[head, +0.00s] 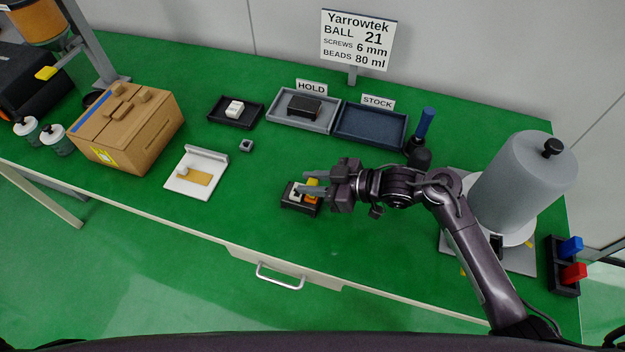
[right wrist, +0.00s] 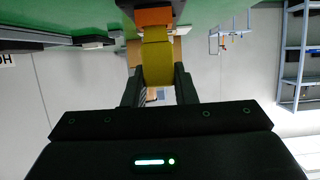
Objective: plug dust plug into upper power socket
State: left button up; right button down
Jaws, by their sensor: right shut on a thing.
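My right gripper (head: 316,189) reaches in from the right over the front middle of the table. It is shut on a yellow block-like piece (right wrist: 157,62), which I take to be the dust plug; it also shows between the fingers in the head view (head: 312,184). A small black block (head: 290,206) sits right under the fingers, with a pale part and an orange part (right wrist: 154,17) on it. In the right wrist view the yellow piece lines up with the orange part; I cannot tell whether they touch. I cannot clearly identify the upper power socket. My left gripper is not in view.
A white plate with a tan patch (head: 183,188) and a cardboard box (head: 140,138) lie to the left. Trays (head: 369,137) stand behind, under a sign (head: 356,40). A large grey cylinder (head: 520,185) stands at the right. Green table between is clear.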

jog(key=shift+s+f+b, duration=0.1)
jog(key=shift+f+b, duration=0.3)
jog(key=shift+f, duration=0.3)
jog(key=c, duration=1.1)
grip_release()
jog(key=b+v, duration=0.1)
jog(key=v, duration=0.6)
jog(key=shift+d, duration=0.4)
jog(key=shift+r, duration=0.1)
